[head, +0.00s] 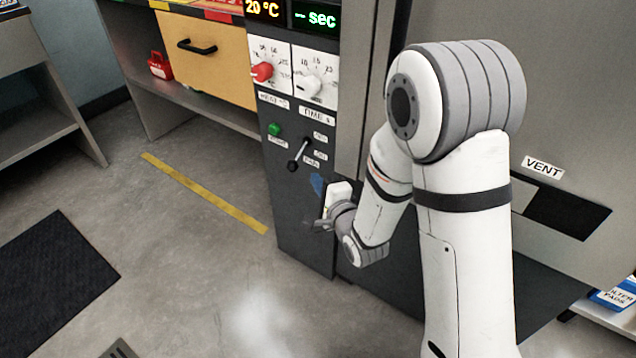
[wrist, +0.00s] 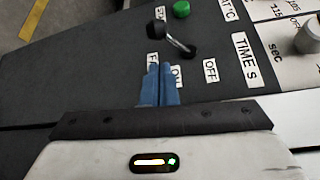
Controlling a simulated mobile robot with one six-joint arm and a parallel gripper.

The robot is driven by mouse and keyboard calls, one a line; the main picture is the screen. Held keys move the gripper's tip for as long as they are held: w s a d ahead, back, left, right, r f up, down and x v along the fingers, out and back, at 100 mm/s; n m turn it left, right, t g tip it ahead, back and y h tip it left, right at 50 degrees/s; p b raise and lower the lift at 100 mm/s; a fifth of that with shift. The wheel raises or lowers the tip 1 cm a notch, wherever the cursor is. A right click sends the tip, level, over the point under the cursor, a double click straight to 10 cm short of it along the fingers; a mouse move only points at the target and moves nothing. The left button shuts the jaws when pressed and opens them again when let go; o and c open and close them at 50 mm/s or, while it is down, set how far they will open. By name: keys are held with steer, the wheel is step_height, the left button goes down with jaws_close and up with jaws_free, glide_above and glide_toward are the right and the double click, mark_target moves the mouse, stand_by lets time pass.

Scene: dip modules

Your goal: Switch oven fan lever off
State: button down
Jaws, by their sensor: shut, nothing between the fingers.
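The fan lever (head: 298,153) is a thin metal rod with a black knob on the dark oven panel, below the green button. In the head view it slants, knob end down and left. The lever also shows in the wrist view (wrist: 178,42), beside small FAN, ON and OFF labels (wrist: 210,70). My gripper (head: 316,182) is just below the lever in the head view. Its blue fingers (wrist: 160,66) are shut and empty in the wrist view. Their tips appear close to the lever, with a small gap in the picture; contact is not visible.
The green button (head: 274,129) sits above the lever. A red knob (head: 262,72) and a white knob (head: 308,86) are higher on the panel. A wooden drawer (head: 210,60) is at left. The floor in front of the panel is clear.

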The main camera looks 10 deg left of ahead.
mark_target(298, 158)
steer(key=b+x, duration=0.1)
steer(key=x, duration=0.6)
steer(key=shift+w, duration=0.15)
steer(key=shift+a, duration=0.1)
